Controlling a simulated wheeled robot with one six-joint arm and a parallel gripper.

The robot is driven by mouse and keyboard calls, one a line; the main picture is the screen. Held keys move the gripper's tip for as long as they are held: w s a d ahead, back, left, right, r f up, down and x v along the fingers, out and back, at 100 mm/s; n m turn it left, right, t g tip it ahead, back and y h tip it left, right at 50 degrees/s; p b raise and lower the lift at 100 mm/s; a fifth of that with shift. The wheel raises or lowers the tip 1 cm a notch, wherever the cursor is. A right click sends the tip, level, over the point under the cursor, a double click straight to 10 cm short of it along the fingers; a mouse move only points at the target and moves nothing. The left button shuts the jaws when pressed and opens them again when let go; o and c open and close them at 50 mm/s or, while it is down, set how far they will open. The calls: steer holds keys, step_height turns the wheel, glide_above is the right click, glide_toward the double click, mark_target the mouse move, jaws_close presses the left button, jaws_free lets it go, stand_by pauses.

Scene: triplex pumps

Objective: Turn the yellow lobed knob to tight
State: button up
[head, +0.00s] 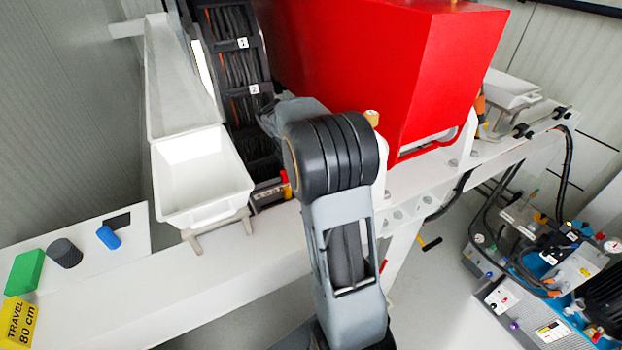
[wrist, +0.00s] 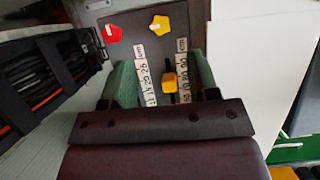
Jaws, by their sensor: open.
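The yellow lobed knob (wrist: 160,24) shows in the wrist view near the top, on a dark panel, with a pale mark on its face. A red lobed knob (wrist: 112,33) sits to its left. My gripper (wrist: 161,60) is open, with its green fingers apart below the yellow knob in the picture; nothing is visibly held. A yellow block (wrist: 175,82) on a dark slot between two cm scales (wrist: 145,80) shows between the fingers; I cannot tell its distance from them. In the head view my arm hides the gripper and the lobed knobs cannot be made out.
A black cable chain (wrist: 40,85) runs along the left in the wrist view. In the head view a white tray (head: 202,178) stands on the white beam (head: 215,285) left of my arm, and a large red housing (head: 370,60) rises behind it. Pump equipment (head: 540,265) stands at right.

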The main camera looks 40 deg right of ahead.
steer(key=x, duration=0.8)
steer(key=shift+f+p, duration=0.15)
steer(key=shift+p, duration=0.15)
steer(key=shift+c, duration=0.4)
steer(key=c, duration=0.9)
steer(key=shift+o, duration=0.2)
